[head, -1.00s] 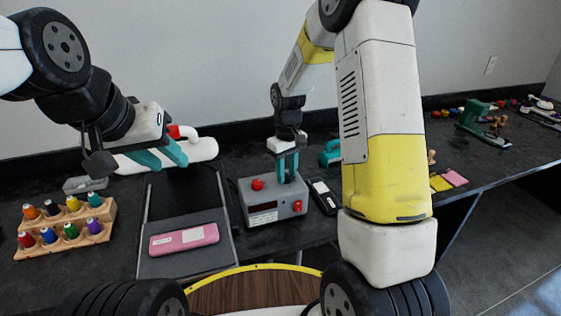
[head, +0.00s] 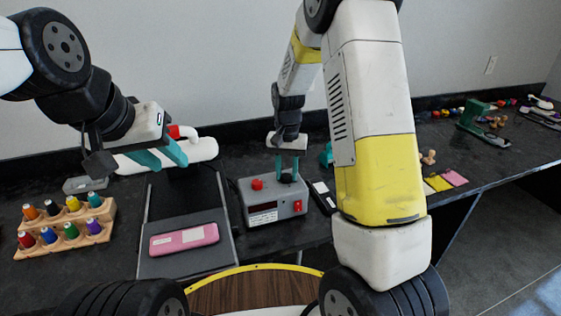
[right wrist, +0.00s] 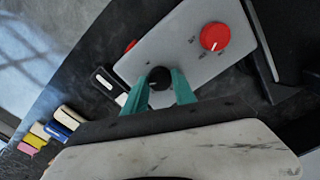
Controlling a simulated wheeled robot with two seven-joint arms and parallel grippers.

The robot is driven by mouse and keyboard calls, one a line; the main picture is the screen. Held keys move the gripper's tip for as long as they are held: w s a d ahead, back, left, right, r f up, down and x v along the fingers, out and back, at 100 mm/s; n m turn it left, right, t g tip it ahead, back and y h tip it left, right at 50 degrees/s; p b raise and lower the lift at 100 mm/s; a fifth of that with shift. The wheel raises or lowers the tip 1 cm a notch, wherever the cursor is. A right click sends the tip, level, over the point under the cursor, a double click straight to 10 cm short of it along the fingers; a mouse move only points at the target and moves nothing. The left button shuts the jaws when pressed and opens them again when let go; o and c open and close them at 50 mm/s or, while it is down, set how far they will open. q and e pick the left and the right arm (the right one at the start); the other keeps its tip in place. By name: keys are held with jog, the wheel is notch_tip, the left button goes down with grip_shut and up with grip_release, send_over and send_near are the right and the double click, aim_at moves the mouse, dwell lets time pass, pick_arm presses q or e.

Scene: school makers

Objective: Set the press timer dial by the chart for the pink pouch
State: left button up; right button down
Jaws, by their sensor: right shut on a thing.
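The grey timer box (head: 272,203) stands right of the press, with a red knob (head: 257,184), a small front panel and a red switch (head: 298,206). My right gripper (head: 287,176) points down at its top, shut on the black dial (right wrist: 159,76). In the right wrist view a teal finger lies on each side of this dial; its pointer mark is hard to read. The pink pouch (head: 184,240) lies on the grey press plate (head: 215,246). My left gripper (head: 160,157) is open, fingers apart, near a white roll (head: 203,148). I cannot identify the chart.
A black device (head: 322,196) lies right of the timer box. Sticky pads (head: 455,178) and a green tool (head: 478,115) lie further right. My right arm hides part of the bench.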

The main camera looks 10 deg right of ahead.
aim_at(286, 175)
jog(key=shift+w+r+m, duration=0.1)
jog(key=shift+m, duration=0.2)
dwell(0.4)
jog(key=c, duration=1)
grip_release()
notch_tip(286, 175, up, 7)
jog(key=shift+r, duration=0.35)
